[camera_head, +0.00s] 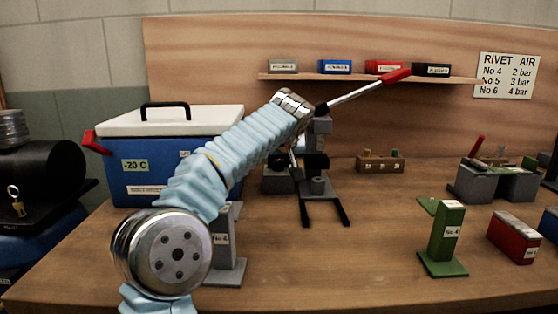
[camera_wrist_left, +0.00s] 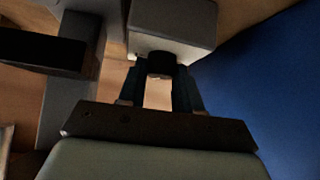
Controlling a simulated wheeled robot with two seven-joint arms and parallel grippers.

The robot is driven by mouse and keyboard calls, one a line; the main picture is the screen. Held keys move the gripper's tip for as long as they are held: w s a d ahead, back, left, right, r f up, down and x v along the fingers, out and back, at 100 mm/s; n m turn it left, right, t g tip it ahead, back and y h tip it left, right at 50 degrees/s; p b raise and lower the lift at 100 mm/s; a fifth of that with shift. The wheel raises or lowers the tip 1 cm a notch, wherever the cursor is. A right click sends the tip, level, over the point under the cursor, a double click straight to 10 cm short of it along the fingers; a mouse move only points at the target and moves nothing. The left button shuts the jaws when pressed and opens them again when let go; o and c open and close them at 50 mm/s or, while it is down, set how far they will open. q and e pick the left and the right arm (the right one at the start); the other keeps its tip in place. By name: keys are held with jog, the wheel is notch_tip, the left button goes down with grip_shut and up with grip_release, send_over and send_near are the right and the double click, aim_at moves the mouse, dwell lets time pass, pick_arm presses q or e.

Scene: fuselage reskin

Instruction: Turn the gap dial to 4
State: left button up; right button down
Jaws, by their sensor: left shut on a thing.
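My left arm reaches across the head view from the lower left to the bench press (camera_head: 318,178). In the left wrist view my left gripper (camera_wrist_left: 160,78) is shut on a small dark round knob, seemingly the gap dial (camera_wrist_left: 160,63). The knob stands out from a pale grey block (camera_wrist_left: 172,22), with one finger on each side. Its number marks cannot be read. In the head view my forearm and wrist hide most of the gripper and the dial. My right gripper is in neither view.
The press lever with its red grip (camera_head: 396,76) slants up right. A blue cool box (camera_head: 140,180) stands left. A green No 4 block (camera_head: 447,235) and a red box (camera_head: 513,238) stand right. A shelf (camera_head: 450,79) holds several small boxes. The front middle bench is clear.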

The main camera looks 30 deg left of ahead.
pick_arm(q)
jog(key=shift+c, duration=0.5)
jog(key=shift+m, duration=0.3)
jog(key=shift+s+a+m+t+h, duration=0.15)
jog(key=shift+m+t+h, duration=0.35)
jog(key=shift+m+h, duration=0.25)
jog(key=shift+a+m+t+h, duration=0.1)
jog(key=shift+m+t+h, duration=0.3)
jog(key=shift+m+h, duration=1.15)
jog(key=shift+m, duration=0.5)
jog(key=o, duration=1)
jog(key=shift+o, duration=0.2)
